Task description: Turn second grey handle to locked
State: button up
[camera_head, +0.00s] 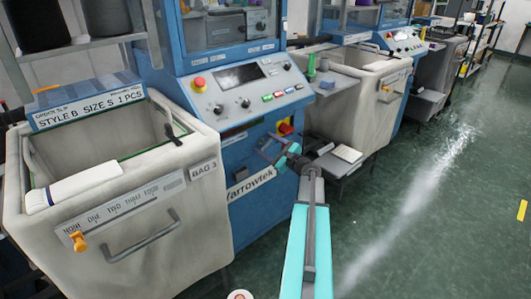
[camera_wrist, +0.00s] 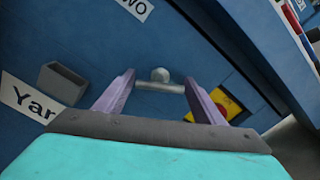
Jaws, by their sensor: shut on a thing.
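In the wrist view, a grey handle (camera_wrist: 160,75) with a rounded hub and a short crossbar sits on the blue machine front. My gripper (camera_wrist: 160,84) has its two purple fingers on either end of the crossbar, shut on it. The bar lies nearly level across that picture. A label ending in "WO" (camera_wrist: 137,7) is above it. A second grey, box-like piece (camera_wrist: 62,83) is to the left, above the "Yar" label. In the head view my gripper (camera_head: 275,147) is at the front of the blue machine; the handle there is too small and covered to make out.
A red-and-yellow switch (camera_wrist: 226,103) is just right of the fingers. In the head view, a cream bag bin (camera_head: 190,235) stands left of the machine and another bin (camera_head: 350,105) stands right. Green floor (camera_head: 440,220) is open at right.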

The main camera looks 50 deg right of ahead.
jog(key=n+b, duration=0.2)
jog(key=b, duration=0.1)
jog(key=n+b, duration=0.2)
jog(key=shift+a+f, duration=0.1)
jog(key=shift+f, duration=0.15)
jog(key=n+b, duration=0.3)
jog(key=b, duration=0.3)
jog(key=shift+n, duration=0.4)
jog(key=n+b, duration=0.2)
jog(key=b, duration=0.1)
jog(key=shift+n, duration=0.3)
jog(key=shift+r+n+b, duration=0.15)
jog(key=shift+n+b, duration=0.55)
jog(key=shift+b, duration=0.45)
jog(key=shift+r, duration=0.1)
jog(key=o, duration=1.1)
jog(key=shift+c, duration=0.2)
